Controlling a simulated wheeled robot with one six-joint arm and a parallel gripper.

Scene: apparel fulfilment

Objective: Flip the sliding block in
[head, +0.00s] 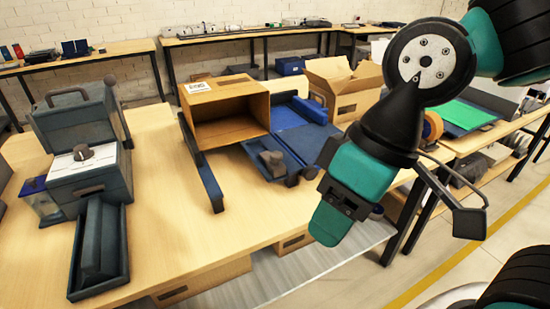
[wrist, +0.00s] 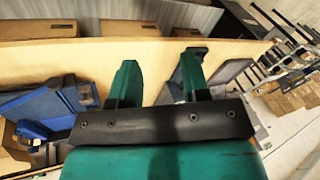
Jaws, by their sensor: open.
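My gripper (head: 330,222) hangs in front of the table's right edge in the head view, apart from everything on it. In the wrist view its two green fingers (wrist: 158,82) stand apart with nothing between them. A dark grey block (head: 270,160) sits on a blue sloped device (head: 300,142) beside an open cardboard box. Another long dark block (head: 104,238) lies in a narrow dark tray (head: 99,290) at the table's front left. I cannot tell which of these is the sliding block.
The open cardboard box (head: 228,106) stands on dark rails at the table's middle. A dark grey machine with a white top (head: 90,165) stands at the left. The front middle of the wooden table (head: 165,230) is clear. A second open carton (head: 345,85) stands behind.

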